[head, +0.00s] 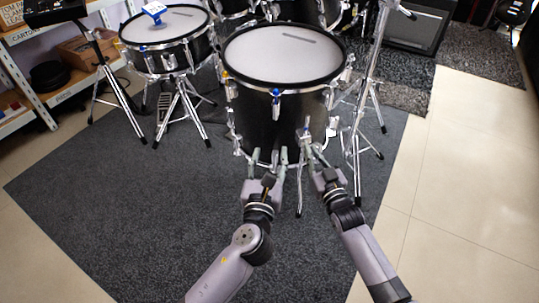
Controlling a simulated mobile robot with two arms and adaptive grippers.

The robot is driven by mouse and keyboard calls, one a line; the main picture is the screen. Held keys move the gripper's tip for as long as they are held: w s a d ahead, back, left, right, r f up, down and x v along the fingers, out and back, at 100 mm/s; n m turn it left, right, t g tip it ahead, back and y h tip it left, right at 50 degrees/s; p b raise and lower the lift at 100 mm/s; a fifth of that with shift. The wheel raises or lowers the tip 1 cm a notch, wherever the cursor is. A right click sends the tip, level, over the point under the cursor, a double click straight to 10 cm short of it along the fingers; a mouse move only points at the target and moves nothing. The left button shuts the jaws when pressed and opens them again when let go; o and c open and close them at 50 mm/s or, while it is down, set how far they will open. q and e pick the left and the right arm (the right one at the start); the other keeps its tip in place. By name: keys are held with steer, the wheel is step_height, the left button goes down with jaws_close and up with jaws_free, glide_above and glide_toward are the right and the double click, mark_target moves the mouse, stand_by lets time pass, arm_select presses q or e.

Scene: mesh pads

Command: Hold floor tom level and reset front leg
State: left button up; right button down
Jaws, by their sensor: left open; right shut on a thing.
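The floor tom (265,125) stands in the middle of the head view, with a black shell, pale grey head and chrome hardware. Its head looks close to level. The front leg (299,190) is a chrome rod running down the front right of the shell to the carpet, below a chrome bracket (304,134). My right gripper (312,150) is shut at the front leg, just below the bracket; its fingers partly hide the exact contact. My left gripper (267,160) is open at the tom's lower front edge, left of the leg. I cannot tell whether it touches the shell.
A snare drum (165,28) on a tripod stand is at back left, beside a shelf (62,85). A chrome stand (368,90) rises close to the tom's right. The dark carpet (130,200) is clear in front and left; tiled floor (470,190) is at right.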

mark_target(275, 127)
arm_select(q)
steer(key=x, duration=1.2)
steer(key=shift+a, duration=0.1)
steer(key=shift+c, duration=0.2)
jaws_close()
stand_by(0.7)
